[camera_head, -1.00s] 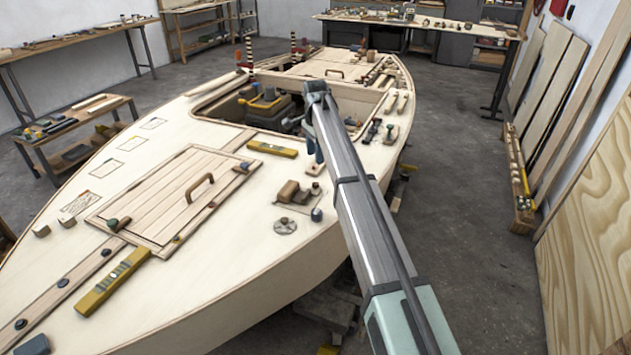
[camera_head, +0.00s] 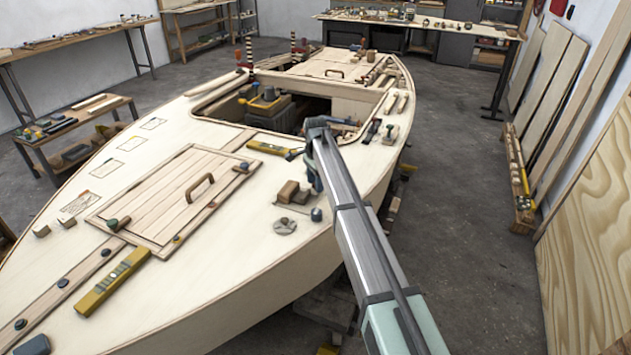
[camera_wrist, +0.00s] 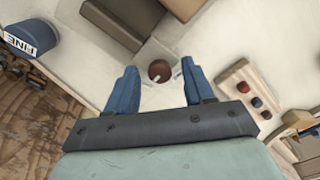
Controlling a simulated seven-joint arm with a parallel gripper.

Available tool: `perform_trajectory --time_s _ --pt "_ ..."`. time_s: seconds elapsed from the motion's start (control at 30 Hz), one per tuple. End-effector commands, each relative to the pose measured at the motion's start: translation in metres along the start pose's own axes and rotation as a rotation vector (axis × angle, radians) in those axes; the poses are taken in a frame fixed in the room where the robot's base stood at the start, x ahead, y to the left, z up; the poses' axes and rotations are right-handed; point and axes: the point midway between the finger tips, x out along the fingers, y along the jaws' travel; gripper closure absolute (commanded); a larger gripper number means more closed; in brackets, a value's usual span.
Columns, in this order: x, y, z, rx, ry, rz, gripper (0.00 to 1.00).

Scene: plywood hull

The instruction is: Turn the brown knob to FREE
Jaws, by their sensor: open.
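The brown knob (camera_wrist: 159,71) shows in the wrist view as a small round dark-brown disc with a white pointer mark, set on a pale plate. The pointer slants toward the lower right of that picture. My gripper (camera_wrist: 160,80) is open, with one blue finger to the left of the knob and one to the right, and a gap on both sides. I cannot tell how far above the knob the fingertips are. No FREE lettering is readable. In the head view my gripper (camera_head: 314,181) is over the right side of the deck, and my arm hides the knob.
A blue cap marked FINE (camera_wrist: 32,38) stands at the upper left of the wrist view. Brown blocks (camera_wrist: 118,22) are just beyond the knob. A wooden strip with coloured buttons (camera_wrist: 251,92) lies to the right. The hatch cover (camera_head: 175,195) lies left of my gripper.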

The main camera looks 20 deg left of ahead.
Motion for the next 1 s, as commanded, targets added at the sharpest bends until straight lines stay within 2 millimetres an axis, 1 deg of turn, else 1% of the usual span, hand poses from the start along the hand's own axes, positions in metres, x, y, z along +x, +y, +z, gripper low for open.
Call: perform_trajectory --time_s 0.17,0.7,1.0 --pt "-0.0002 0.0000 0.0000 0.000 0.000 0.000 0.47" --pt "-0.0005 -0.0001 0.0000 0.000 0.000 0.000 0.99" --pt "-0.0006 -0.0001 0.0000 -0.025 0.000 0.000 1.00"
